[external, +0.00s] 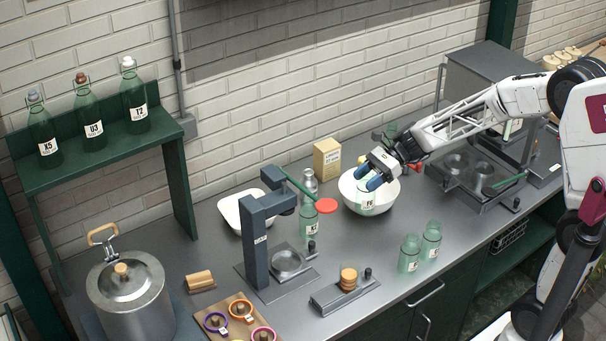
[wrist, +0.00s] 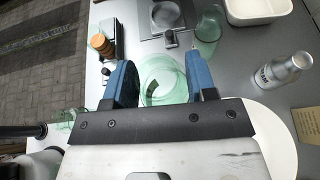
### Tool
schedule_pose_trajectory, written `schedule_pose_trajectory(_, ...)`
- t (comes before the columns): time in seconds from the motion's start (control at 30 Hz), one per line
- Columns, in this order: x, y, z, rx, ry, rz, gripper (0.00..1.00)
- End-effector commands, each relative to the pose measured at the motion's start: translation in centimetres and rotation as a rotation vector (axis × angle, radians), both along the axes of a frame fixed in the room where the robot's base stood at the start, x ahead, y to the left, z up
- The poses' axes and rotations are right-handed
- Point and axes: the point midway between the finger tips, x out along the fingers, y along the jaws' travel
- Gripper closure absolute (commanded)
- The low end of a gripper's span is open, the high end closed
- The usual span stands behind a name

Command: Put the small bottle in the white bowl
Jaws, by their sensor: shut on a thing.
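My gripper (external: 368,184) is shut on a small pale-green glass bottle (external: 366,201) with a white label. The wrist view shows this bottle (wrist: 162,80) between my two blue fingers (wrist: 160,82). In the external view the bottle overlaps the white bowl (external: 383,204), in front of its side; I cannot tell whether it is over the bowl or just before it. In the wrist view the bowl's rim (wrist: 284,120) shows at lower right, and the rest is hidden behind my gripper. Two similar small bottles (external: 410,254) (external: 432,241) stand upright near the counter's front edge.
A dark press stand (external: 259,241) with a green bottle (external: 309,222) beside it stands left of the bowl. A silver bottle (wrist: 285,70), white tray (external: 233,224) and tan box (external: 327,158) are nearby. A metal tray unit (external: 474,188) stands right. The front counter holds stacked discs (external: 348,279).

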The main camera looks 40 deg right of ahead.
Motion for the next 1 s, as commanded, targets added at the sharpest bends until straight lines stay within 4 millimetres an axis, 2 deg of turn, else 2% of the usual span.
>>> schedule_pose_trajectory(0.1, 2.5, -2.2, 0.3, 0.001, 0.0, -0.035, 1.0)
schedule_pose_trajectory(0.3, 6.2, -6.1, 0.6, 0.001, 0.001, -0.089, 1.0)
schedule_pose_trajectory(0.5, 8.7, -9.1, 0.9, 0.0, 0.0, -0.128, 1.0)
schedule_pose_trajectory(0.7, 9.7, -10.4, 0.9, 0.0, 0.002, -0.142, 1.0)
schedule_pose_trajectory(1.0, 9.7, -10.4, 1.0, 0.0, 0.001, -0.143, 1.0)
